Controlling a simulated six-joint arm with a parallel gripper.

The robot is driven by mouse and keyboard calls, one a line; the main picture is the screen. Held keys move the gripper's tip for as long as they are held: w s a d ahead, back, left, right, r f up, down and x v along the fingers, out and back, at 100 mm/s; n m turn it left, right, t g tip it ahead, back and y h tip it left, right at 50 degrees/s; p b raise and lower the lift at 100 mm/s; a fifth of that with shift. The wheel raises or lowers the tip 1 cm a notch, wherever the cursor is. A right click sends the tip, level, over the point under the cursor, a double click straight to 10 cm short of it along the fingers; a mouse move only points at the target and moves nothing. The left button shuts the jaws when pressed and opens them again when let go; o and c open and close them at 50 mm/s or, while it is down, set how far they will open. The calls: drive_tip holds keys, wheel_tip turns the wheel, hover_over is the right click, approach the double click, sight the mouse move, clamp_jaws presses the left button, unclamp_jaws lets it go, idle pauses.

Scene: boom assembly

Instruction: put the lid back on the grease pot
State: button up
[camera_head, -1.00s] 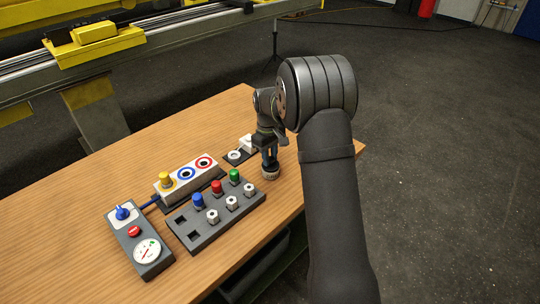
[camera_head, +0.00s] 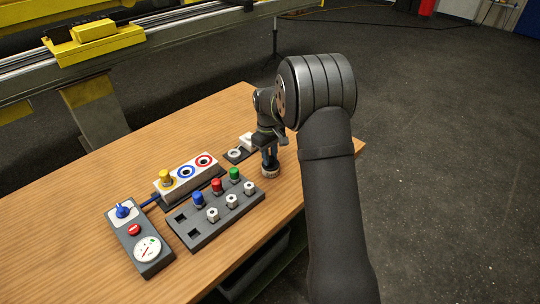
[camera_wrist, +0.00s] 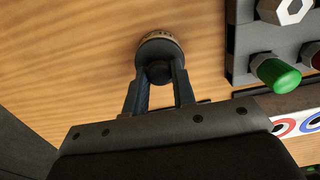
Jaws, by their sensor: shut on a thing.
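My gripper (camera_wrist: 159,84) points down at the far right part of the table and is shut on the knob of the dark round lid (camera_wrist: 159,54). The grease pot (camera_wrist: 156,36) shows in the wrist view as a light tan band with markings, just under the lid. In the head view the pot (camera_head: 270,172) stands upright on the wood below my gripper (camera_head: 270,160). Lid and pot look lined up and touching. I cannot tell whether the lid is fully seated.
A dark rack (camera_head: 222,222) with coloured caps and metal nuts lies to the left. Behind it is a white block (camera_head: 190,173) with coloured rings. A gauge box (camera_head: 142,260) sits front left. A small pad with a white ring (camera_head: 236,155) is close by. The table's right edge is near.

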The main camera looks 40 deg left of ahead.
drive_tip(key=shift+f, duration=0.15)
drive_tip(key=o, duration=1)
drive_tip(key=shift+o, duration=0.2)
drive_tip(key=shift+r, duration=3.5)
wheel_tip(320, 180, down, 7)
drive_tip(key=shift+f, duration=0.1)
drive_tip(key=shift+r, duration=0.25)
